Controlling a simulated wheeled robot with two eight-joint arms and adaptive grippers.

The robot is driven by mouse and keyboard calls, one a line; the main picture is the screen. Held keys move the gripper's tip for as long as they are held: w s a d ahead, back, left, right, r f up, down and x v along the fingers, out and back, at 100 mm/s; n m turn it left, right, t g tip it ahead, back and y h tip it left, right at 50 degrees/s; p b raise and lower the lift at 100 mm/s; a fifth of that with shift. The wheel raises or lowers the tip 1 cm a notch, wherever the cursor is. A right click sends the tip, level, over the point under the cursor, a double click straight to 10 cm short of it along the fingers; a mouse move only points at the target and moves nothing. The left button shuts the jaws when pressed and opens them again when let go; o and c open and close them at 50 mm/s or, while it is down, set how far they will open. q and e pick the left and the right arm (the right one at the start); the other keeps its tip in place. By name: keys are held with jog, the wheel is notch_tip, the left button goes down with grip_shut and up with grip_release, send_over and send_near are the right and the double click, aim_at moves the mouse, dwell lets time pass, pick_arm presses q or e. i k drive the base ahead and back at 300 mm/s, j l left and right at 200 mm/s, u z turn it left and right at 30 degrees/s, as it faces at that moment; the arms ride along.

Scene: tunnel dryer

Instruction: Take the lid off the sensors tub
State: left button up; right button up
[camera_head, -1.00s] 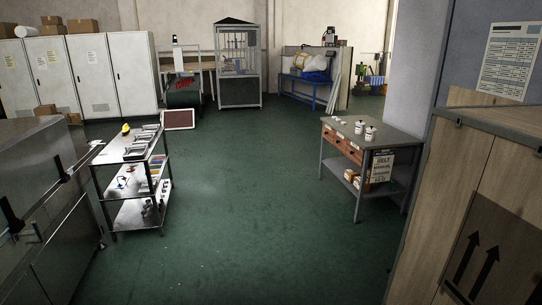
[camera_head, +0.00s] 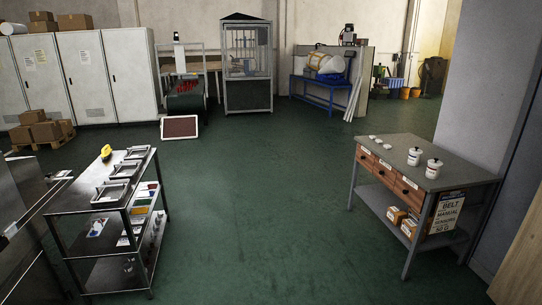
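Two small white tubs stand upright on the grey-topped workbench (camera_head: 440,151) at the right of the head view. One tub (camera_head: 414,157) is a little farther back, and the other tub (camera_head: 433,169) is nearer the right end. Both have dark marks on their sides, too small to read, so I cannot tell which is the sensors tub. Their lids are too small to make out clearly. A few low white pieces (camera_head: 387,145) lie on the bench top left of the tubs. Neither of my grippers shows in the view.
The bench has wooden drawers (camera_head: 389,175), and a lower shelf with boxes and a belt sign (camera_head: 446,214). A metal cart (camera_head: 80,200) with trays stands at the left. Green floor (camera_head: 260,220) is clear between them. A grey wall (camera_head: 490,90) rises behind the bench.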

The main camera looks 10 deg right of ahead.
aim_at(416, 150)
jog(key=i+j+z, duration=0.1)
jog(key=i+z, duration=0.3)
jog(key=i, duration=0.15)
jog(key=i+j+z, duration=0.85)
jog(key=i, duration=0.15)
jog(key=i+j+z, duration=0.8)
jog(key=j, duration=0.4)
jog(key=i+j+z, duration=0.1)
jog(key=j+z, duration=0.3)
jog(key=j, duration=0.3)
jog(key=i+j+z, duration=0.1)
jog(key=i+j, duration=0.25)
jog(key=j, duration=0.3)
jog(key=i+j+z, duration=0.25)
jog(key=j, duration=0.4)
jog(key=i+j, duration=0.25)
jog(key=i+j+z, duration=0.15)
jog(key=j, duration=0.3)
jog(key=i, duration=0.2)
